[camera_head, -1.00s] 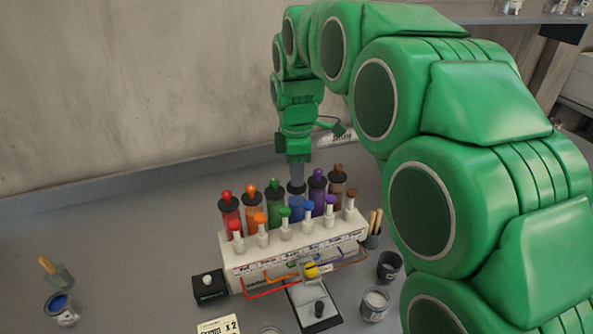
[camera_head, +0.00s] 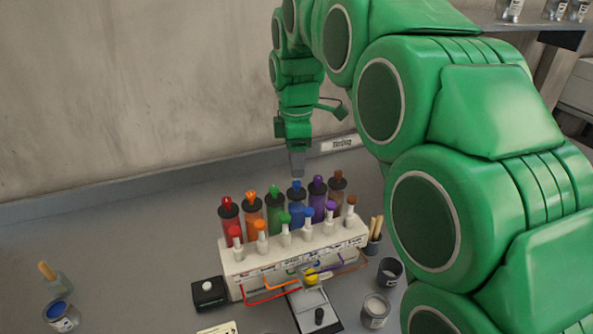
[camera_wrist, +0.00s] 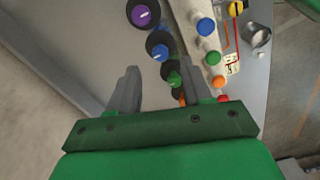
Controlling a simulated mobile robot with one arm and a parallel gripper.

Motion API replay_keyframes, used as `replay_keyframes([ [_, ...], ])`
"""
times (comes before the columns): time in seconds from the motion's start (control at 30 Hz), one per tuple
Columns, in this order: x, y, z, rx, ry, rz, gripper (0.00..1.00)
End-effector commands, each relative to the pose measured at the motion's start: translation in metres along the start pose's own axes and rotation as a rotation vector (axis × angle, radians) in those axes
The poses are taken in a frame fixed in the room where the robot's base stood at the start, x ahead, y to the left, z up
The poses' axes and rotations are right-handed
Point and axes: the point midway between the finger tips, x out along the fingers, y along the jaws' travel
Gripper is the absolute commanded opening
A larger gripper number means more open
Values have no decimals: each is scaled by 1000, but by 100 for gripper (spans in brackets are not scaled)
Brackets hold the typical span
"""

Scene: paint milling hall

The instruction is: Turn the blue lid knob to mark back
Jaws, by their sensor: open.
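The blue lid knob (camera_head: 296,186) sits on the black lid of the blue cylinder (camera_head: 297,210), in the back row of the white rack (camera_head: 290,256). In the wrist view the blue knob (camera_wrist: 160,52) shows from above with a pale line on it; the marks around it are too small to read. My gripper (camera_head: 297,172) is above the blue knob, pointing down and apart from it. In the wrist view my gripper (camera_wrist: 161,76) has its two fingers spread with nothing held between them.
Red (camera_head: 227,203), orange (camera_head: 250,194), green (camera_head: 274,191), purple (camera_head: 318,181) and brown (camera_head: 338,176) knobs stand close beside the blue one. A front row of smaller coloured caps is near. A black box (camera_head: 209,293) and cups (camera_head: 376,309) stand around the rack. Free counter lies left.

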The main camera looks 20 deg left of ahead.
Motion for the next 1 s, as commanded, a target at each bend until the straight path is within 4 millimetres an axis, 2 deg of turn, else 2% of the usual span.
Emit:
replay_keyframes([
  [0.1,-16,1,0,0,0,1,49],
  [0.23,-25,1,0,0,0,2,49],
  [0.77,-26,-1,1,4,0,-1,49],
  [0.87,-28,-6,9,35,0,-2,49],
  [1.0,-28,-26,38,153,-2,-15,49],
])
